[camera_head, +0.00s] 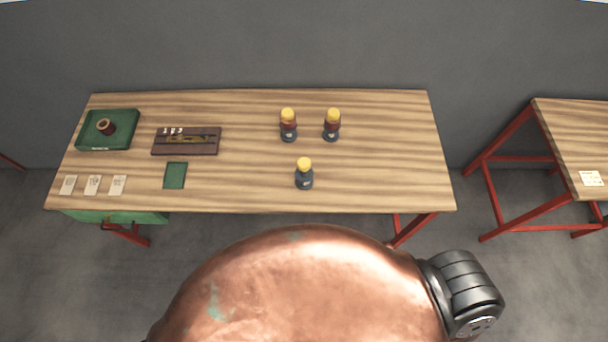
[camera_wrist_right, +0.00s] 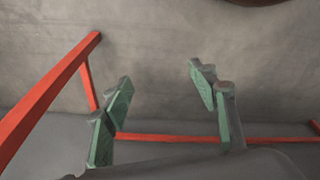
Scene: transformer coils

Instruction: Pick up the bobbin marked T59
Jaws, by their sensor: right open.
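Three yellow-topped bobbins stand upright on the wooden table. Two are at the back, the left one (camera_head: 288,126) and the right one (camera_head: 332,126), each with a dark red band around its middle. The front one (camera_head: 304,175) is dark blue-grey below its yellow top, with no red band visible. Their markings are too small to read, so I cannot tell which is T59. My right gripper (camera_wrist_right: 158,78) shows in the right wrist view with its green-padded fingers apart and nothing between them, over floor and red bars. My left gripper is not in view.
The table (camera_head: 390,180) has a green tray (camera_head: 128,132) holding a dark red ring-shaped piece (camera_head: 105,127), a brown tool holder (camera_head: 186,149), a small green mat (camera_head: 175,176) and three paper cards (camera_head: 93,185). Its right end is clear. A second table (camera_head: 570,130) stands at right.

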